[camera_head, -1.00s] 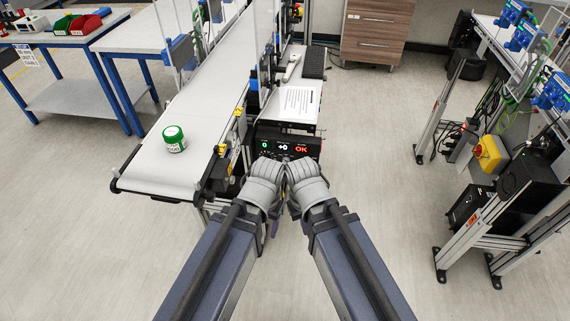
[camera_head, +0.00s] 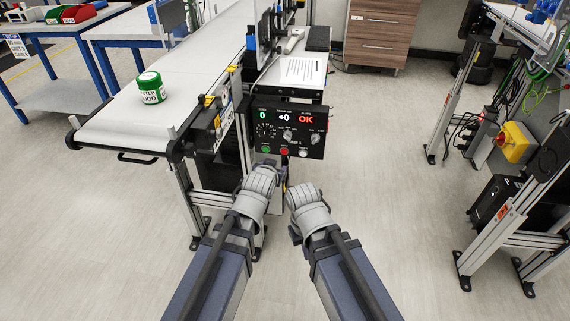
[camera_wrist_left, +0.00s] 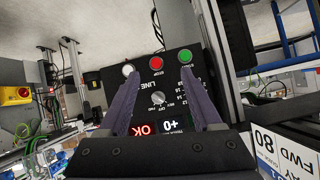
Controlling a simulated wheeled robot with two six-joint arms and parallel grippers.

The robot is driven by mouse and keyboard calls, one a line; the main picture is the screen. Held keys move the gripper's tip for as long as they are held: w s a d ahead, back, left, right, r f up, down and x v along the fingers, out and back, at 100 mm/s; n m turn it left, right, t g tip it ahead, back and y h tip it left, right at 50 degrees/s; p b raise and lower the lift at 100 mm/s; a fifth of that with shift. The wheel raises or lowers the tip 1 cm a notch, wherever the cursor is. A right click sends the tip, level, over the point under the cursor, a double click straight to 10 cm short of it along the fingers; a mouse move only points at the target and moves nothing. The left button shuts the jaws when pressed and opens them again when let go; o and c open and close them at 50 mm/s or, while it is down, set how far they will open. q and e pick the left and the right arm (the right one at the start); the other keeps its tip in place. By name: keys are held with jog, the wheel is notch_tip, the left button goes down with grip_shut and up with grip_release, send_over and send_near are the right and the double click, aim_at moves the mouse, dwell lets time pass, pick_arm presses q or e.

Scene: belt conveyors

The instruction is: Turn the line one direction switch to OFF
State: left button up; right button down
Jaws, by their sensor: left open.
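The black line control panel (camera_head: 291,117) stands at the end of the conveyor, with lit readouts of 0, +0 and OK. Its grey direction switch (camera_head: 288,134) is the middle knob. In the left wrist view the switch (camera_wrist_left: 158,98) appears upside down beside small REV, OFF and FWD labels; I cannot tell its setting clearly. My left gripper (camera_head: 272,166) is just below the panel's front. Its fingers (camera_wrist_left: 162,70) are open and empty, spread either side of the switch in that view. My right gripper (camera_head: 299,190) is lower and to the right; its fingers are not clear.
Green, red and white buttons line the panel's lower edge, with the red button (camera_head: 284,151) in the middle. A paper sheet (camera_head: 302,71) lies behind the panel.

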aim_at(287, 136)
pick_arm(q)
jog(key=w+m+t+h+b, duration=0.1)
jog(key=t+h+b, duration=0.1)
jog(key=b, duration=0.4)
jog(key=w+d+f+t+h+b, duration=0.1)
jog(key=t+b, duration=0.3)
jog(key=b, duration=0.2)
jog(key=w+m+t+h+b, duration=0.1)
jog(key=t+h+b, duration=0.1)
jog(key=b, duration=0.5)
jog(key=shift+w+d+f+m+t+h, duration=0.15)
jog(key=shift+w+f+m+t+h, duration=0.2)
jog(key=shift+t, duration=0.55)
jog(key=shift+w, duration=0.1)
jog(key=p+x, duration=0.3)
jog(key=x, duration=0.4)
jog(key=shift+w+d, duration=0.15)
jog(key=shift+w, duration=0.15)
grip_shut()
